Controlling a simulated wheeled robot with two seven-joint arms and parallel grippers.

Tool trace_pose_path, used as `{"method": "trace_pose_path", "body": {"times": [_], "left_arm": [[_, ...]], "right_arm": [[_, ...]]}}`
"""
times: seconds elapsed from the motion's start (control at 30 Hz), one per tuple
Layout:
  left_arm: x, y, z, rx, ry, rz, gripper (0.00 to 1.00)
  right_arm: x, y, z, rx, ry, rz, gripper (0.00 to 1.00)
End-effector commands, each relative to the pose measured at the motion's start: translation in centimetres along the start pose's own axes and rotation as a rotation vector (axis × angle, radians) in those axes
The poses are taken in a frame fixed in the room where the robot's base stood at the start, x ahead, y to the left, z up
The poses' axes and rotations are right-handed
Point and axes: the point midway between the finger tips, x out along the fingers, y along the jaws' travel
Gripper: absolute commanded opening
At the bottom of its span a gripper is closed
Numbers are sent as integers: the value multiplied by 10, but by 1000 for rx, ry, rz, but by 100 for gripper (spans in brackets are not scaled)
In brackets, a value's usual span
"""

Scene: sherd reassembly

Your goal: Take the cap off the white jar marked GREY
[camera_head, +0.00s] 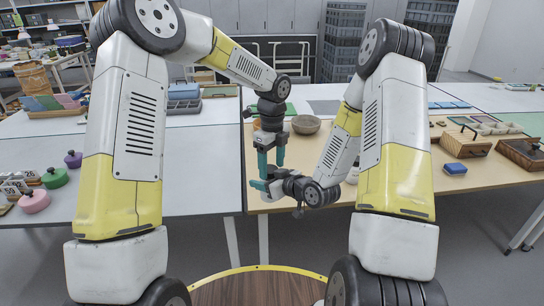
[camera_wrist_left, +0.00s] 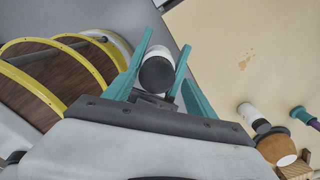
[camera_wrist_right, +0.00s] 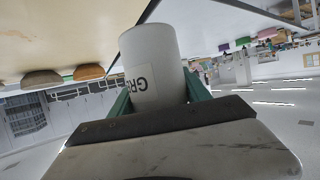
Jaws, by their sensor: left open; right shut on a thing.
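The white jar (camera_wrist_right: 152,55) is held in my right gripper (camera_wrist_right: 157,88); part of its label, reading GRE, shows upside down in the right wrist view. In the left wrist view the jar's white body (camera_wrist_left: 159,51) and its dark round cap (camera_wrist_left: 157,75) lie between the fingers of my left gripper (camera_wrist_left: 166,42). The left fingers are open around the cap, with no clear contact. In the head view my left gripper (camera_head: 271,158) points down just above my right gripper (camera_head: 260,184); I cannot make out the jar there.
A bowl (camera_head: 305,124) stands on the wooden table (camera_head: 300,160) behind the grippers. Another white jar with a dark cap (camera_wrist_left: 250,112) and a brown pot (camera_wrist_left: 276,146) show in the left wrist view. Pink (camera_head: 34,201) and green (camera_head: 55,178) knobbed items sit on the left table.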

Motion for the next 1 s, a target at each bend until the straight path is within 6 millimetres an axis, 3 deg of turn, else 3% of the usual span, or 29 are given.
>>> {"method": "trace_pose_path", "body": {"times": [0.3, 0.63, 0.73, 1.0], "left_arm": [[3, 0, 0, -1, 0, 0, 65], [2, -1, 0, -1, 0, -5, 0], [2, -2, 0, -27, -1, -7, 0], [1, -4, 1, -295, 1, -11, 0]], "right_arm": [[0, 0, -1, -1, 2, 0, 0], [0, -2, -1, -1, 2, -4, 0], [0, -3, -1, -2, 2, -6, 0], [0, -5, -1, -3, 1, -11, 0]]}}
